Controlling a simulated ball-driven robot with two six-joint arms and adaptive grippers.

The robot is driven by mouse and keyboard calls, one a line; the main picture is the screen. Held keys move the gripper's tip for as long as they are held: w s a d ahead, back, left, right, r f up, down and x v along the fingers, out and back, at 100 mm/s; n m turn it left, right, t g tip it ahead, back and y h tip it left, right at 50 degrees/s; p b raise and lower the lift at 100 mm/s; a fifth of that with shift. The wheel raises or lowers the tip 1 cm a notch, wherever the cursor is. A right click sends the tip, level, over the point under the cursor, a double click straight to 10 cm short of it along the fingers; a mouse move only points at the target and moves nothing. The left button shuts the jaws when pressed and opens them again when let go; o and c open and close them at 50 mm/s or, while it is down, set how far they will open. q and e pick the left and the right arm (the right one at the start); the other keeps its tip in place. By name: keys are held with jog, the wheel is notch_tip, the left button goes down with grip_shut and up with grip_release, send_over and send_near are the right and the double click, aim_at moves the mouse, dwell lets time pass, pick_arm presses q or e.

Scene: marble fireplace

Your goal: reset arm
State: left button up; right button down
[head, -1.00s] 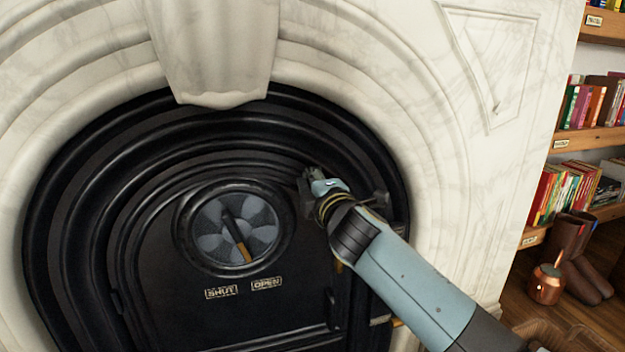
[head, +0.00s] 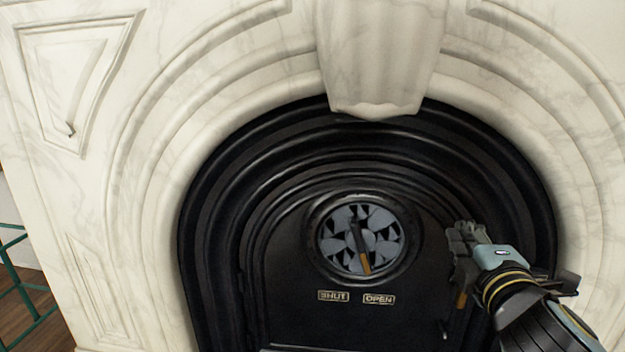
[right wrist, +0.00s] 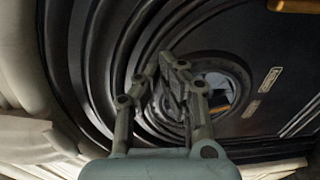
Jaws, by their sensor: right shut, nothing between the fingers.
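My right arm comes in from the lower right in the head view, with the right gripper (head: 463,240) in front of the black fireplace door, to the right of the round vent dial (head: 345,238). The gripper is shut and empty, and it also shows in the right wrist view (right wrist: 177,75). The dial has grey vanes with dark gaps between them and a lever (head: 361,250) with an orange tip pointing down, slightly right. A SHUT label (head: 333,296) and an OPEN label (head: 379,299) sit below the dial. My left gripper is not in view.
A white marble surround (head: 250,75) arches around the black door, with a carved keystone (head: 382,60) above. A green metal frame (head: 25,280) stands on the wooden floor at the far left. Open space lies in front of the door.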

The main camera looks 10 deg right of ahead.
jog(key=s+d+f+m+g, duration=0.1)
jog(key=s+f+m+g, duration=0.45)
jog(key=s+f, duration=0.9)
jog(key=s+d+f+m+g, duration=0.2)
jog(key=s+f+m+g, duration=0.35)
jog(key=s+f, duration=0.85)
pick_arm(q)
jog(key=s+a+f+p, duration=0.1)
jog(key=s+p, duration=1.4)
jog(key=p, duration=0.1)
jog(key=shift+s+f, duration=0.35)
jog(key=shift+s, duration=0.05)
pick_arm(e)
jog(key=s+a+f+m+g+y, duration=0.1)
jog(key=s+f+m+g, duration=0.1)
jog(key=s, duration=1)
jog(key=s+a+f+m+g+y, duration=0.1)
jog(key=s+f, duration=0.4)
jog(key=s, duration=0.8)
jog(key=m+g, duration=0.1)
jog(key=g, duration=0.1)
jog(key=shift+g+y, duration=0.3)
jog(key=shift+g, duration=0.1)
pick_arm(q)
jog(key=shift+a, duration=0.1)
pick_arm(e)
jog(key=shift+r, duration=0.1)
